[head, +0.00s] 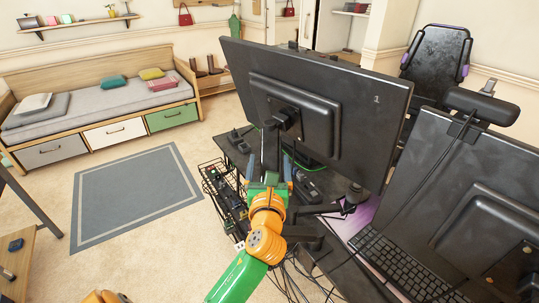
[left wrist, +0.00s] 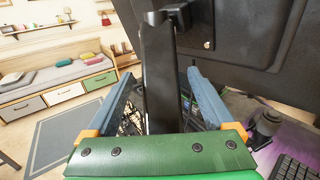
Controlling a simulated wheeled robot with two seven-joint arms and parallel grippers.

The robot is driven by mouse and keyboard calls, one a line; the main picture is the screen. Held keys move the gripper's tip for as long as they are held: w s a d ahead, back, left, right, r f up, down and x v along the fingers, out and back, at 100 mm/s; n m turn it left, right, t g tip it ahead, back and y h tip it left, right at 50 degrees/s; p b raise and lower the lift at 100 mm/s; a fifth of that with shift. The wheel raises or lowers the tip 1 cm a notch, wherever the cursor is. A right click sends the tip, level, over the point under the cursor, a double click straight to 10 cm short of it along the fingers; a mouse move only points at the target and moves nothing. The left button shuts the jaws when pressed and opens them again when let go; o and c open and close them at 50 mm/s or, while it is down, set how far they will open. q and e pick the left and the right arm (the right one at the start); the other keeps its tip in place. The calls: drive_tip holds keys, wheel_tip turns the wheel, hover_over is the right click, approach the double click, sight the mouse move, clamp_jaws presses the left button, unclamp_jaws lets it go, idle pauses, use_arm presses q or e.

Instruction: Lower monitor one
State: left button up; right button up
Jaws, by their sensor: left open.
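Monitor one (head: 345,110), a dark screen seen from behind with a small "1" on its back, stands above the desk on a monitor arm (head: 288,118). It is tilted in the picture. My left gripper (head: 268,165) is open below and left of the monitor's mount. In the left wrist view, the dark upright link of the monitor arm (left wrist: 160,80) passes between the two blue-grey fingers (left wrist: 159,85), with visible room on both sides. I cannot tell whether either finger touches it. The monitor's back (left wrist: 245,35) fills the upper right there. My right gripper is not in view.
A second dark monitor (head: 470,195) with a webcam on top (head: 482,105) stands at the right. A keyboard (head: 400,268) lies on the desk. A wire basket with cables (head: 228,195) hangs at the desk's left edge. The rug (head: 135,195) and floor at left are clear.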

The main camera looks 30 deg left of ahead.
use_arm(q)
drive_tip(key=shift+w+a, duration=0.3)
drive_tip(key=shift+w, duration=0.2)
drive_tip(key=shift+w+a+f, duration=0.25)
drive_tip(key=shift+w+a, duration=0.05)
drive_tip(key=shift+w, duration=0.2)
drive_tip(key=shift+s+d, duration=0.1)
drive_tip(key=shift+s, duration=0.05)
drive_tip(key=c, duration=0.6)
clamp_jaws()
drive_tip(key=shift+r, duration=0.1)
